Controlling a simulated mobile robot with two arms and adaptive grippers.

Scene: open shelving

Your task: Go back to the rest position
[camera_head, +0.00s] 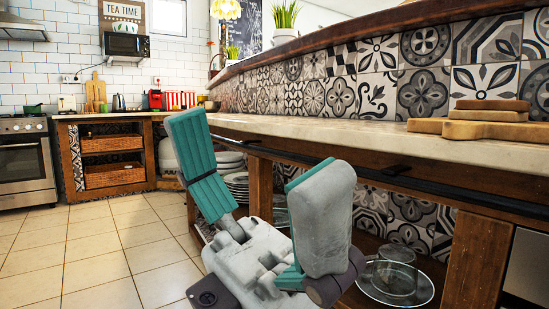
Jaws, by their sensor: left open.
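My left gripper (255,150) fills the lower middle of the head view, in front of the counter and its open shelving. Its two grey fingers with teal pads are spread wide apart, and nothing is between them. The fingers hide part of the shelving behind. My right gripper does not show.
The pale counter (370,145) runs along the right, with wooden boards (480,125) on it. Below, stacked plates (231,170) stand behind the gripper, and a glass (395,270) sits on a plate (423,292) at lower right. The tiled floor (95,245) at left is clear.

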